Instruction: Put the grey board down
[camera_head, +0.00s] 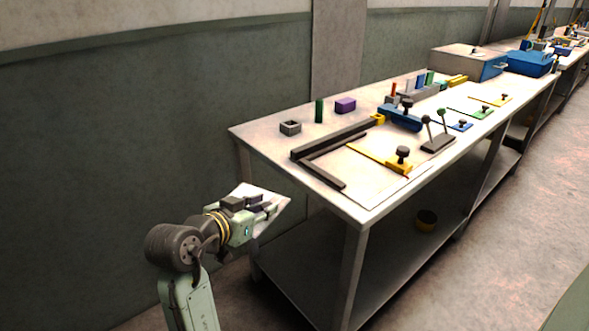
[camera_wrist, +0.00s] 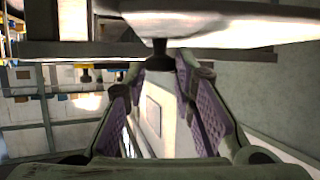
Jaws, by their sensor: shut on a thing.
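The grey board (camera_head: 277,222) is a thin pale plate that shows behind and beside my gripper (camera_head: 262,209) in the head view. In the wrist view the board (camera_wrist: 225,28) spans the top, with a dark knob (camera_wrist: 160,60) on a short stem. The knob sits between the fingertips of my gripper (camera_wrist: 162,78), which is shut on it. The board is in the air off the near left end of the workbench (camera_head: 365,215), apart from it. My gripper hides part of the board in the head view.
On the bench lie a dark L-shaped frame (camera_head: 318,172), a yellow bar with a black knob (camera_head: 403,154), a green block (camera_head: 319,111), a purple block (camera_head: 345,105) and a grey hollow block (camera_head: 290,128). Beyond are small coloured knobbed plates (camera_head: 460,125) and a blue box (camera_head: 531,62).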

